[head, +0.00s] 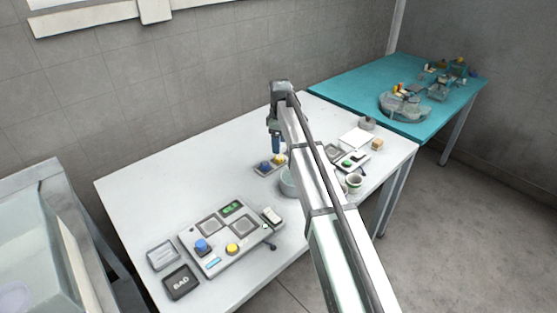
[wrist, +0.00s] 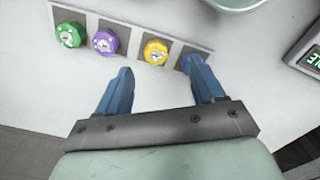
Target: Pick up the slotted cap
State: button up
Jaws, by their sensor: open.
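Several round ridged caps sit in a row on a grey strip (wrist: 124,41) in the wrist view: a green cap (wrist: 71,34), a purple cap (wrist: 105,41) and a yellow cap (wrist: 155,51). A blue piece at the strip's right end is mostly hidden behind my right finger. I cannot tell which one is the slotted cap. My gripper (wrist: 158,67) is open and empty, its blue fingertips just on the near side of the yellow cap. In the head view my gripper (head: 276,150) points down above the strip, where a blue cap (head: 264,167) also shows.
A round grey dish (head: 288,185) stands close to the strip. A cup (head: 354,182) and small devices are at right. The white table's back left is clear.

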aim_at(280, 157)
jog(key=shift+w+f, duration=0.2)
jog(key=shift+f, duration=1.5)
jog(key=shift+w+f, duration=0.2)
jog(key=shift+f, duration=1.5)
jog(key=c, duration=1.1)
jog(key=shift+r, duration=0.15)
